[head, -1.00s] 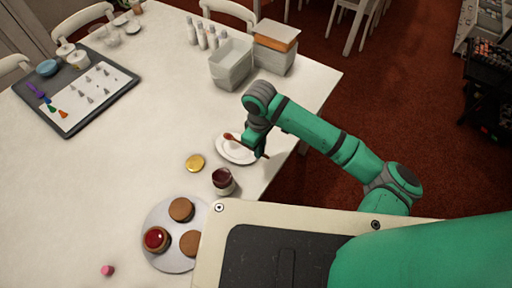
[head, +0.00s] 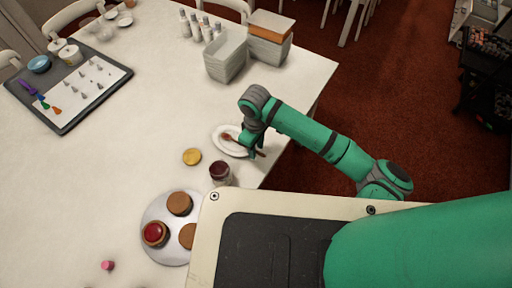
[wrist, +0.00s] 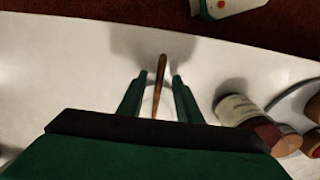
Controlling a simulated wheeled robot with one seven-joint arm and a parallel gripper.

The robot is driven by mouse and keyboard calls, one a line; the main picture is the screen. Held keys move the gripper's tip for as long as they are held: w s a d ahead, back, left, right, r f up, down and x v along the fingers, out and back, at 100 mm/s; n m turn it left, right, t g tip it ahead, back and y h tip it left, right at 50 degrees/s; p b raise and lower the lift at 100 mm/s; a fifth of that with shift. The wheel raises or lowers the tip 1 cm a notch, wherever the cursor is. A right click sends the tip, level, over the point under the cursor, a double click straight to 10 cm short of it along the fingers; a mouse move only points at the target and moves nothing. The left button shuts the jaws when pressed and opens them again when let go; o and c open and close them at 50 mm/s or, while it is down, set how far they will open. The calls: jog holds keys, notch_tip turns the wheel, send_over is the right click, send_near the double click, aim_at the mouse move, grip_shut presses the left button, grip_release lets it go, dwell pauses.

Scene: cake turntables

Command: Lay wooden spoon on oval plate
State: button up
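The white oval plate (head: 219,145) is on the table near its right edge, partly hidden by my gripper in the head view. The brown wooden spoon (head: 228,137) lies across the plate, its bowl end toward the left and its handle extending past my gripper to the lower right. In the wrist view the spoon's handle (wrist: 160,72) runs between my two green fingers. My gripper (wrist: 159,78) is open around the handle, with a gap visible on both sides. The spoon's bowl is hidden in the wrist view.
A dark-topped jar (head: 219,172) stands just below the plate, with a yellow disc (head: 192,157) to the left. A round board (head: 155,205) with cakes sits farther down left. Stacked containers (head: 226,60) stand behind. The table's middle is clear.

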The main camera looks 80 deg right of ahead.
notch_tip(320, 180, up, 11)
dwell(0.8)
jog(key=shift+w+f, duration=0.1)
jog(key=shift+f, duration=0.05)
